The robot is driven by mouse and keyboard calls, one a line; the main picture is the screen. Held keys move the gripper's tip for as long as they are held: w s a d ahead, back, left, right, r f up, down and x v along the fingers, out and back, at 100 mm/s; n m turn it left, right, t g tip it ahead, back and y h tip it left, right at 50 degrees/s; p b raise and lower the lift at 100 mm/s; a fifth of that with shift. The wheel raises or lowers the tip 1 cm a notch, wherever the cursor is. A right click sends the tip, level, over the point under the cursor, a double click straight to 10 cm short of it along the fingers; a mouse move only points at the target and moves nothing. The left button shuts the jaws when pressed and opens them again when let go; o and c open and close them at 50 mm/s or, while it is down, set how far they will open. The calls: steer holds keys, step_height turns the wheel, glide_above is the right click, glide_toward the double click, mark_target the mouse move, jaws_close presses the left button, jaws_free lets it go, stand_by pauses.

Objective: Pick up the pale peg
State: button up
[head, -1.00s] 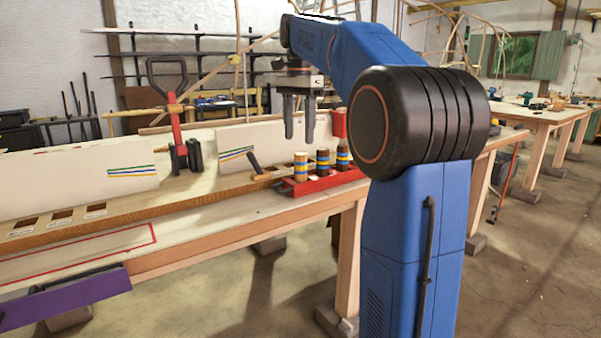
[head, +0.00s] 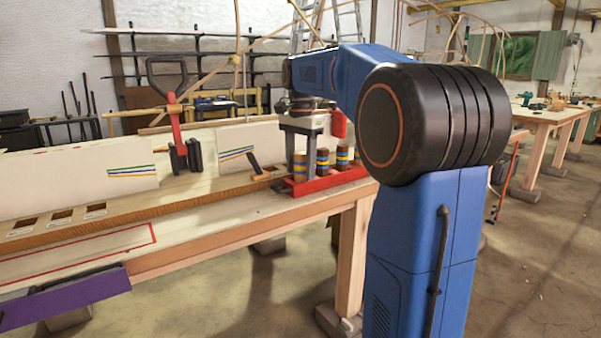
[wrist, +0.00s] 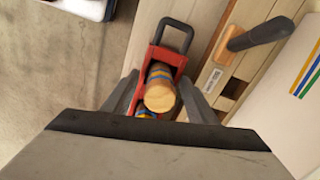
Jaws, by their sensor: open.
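The pale peg (head: 300,168) stands upright at the left end of a red carrier (head: 325,184), and has coloured bands. Its round top (wrist: 160,97) faces the camera in the wrist view. Two darker brown pegs, a middle one (head: 322,161) and a right one (head: 342,158), stand to its right in the head view. My gripper (head: 300,152) is open, pointing down over the pale peg. In the wrist view one finger is on each side of the peg, with gaps visible. My gripper's body hides most of the other pegs there.
The carrier's dark handle (wrist: 176,34) rises at its end. A dark-handled tool (wrist: 255,34) lies beside the carrier on the workbench (head: 220,212). A white board (head: 247,142) stands behind. A red clamp (head: 177,135) is farther left.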

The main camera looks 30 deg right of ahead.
steer(key=c, duration=1.2)
step_height(320, 180, up, 10)
